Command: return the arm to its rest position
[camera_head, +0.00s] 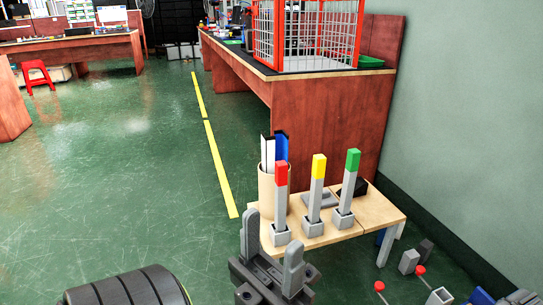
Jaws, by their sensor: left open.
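My left gripper (272,230) is in the lower middle of the head view. Its two dark grey fingers point up and stand apart, with nothing between them. It is in front of a low wooden table (382,211), overlapping the table's near left corner in the picture. I cannot tell its exact distance from the table.
On the table stand posts with red (281,173), yellow (319,166) and green (353,160) tops, and a beige holder (267,190). A red-framed wire cage (308,35) stands on a bench behind. Grey blocks (409,261) lie at lower right. Green floor (110,190) at left is clear.

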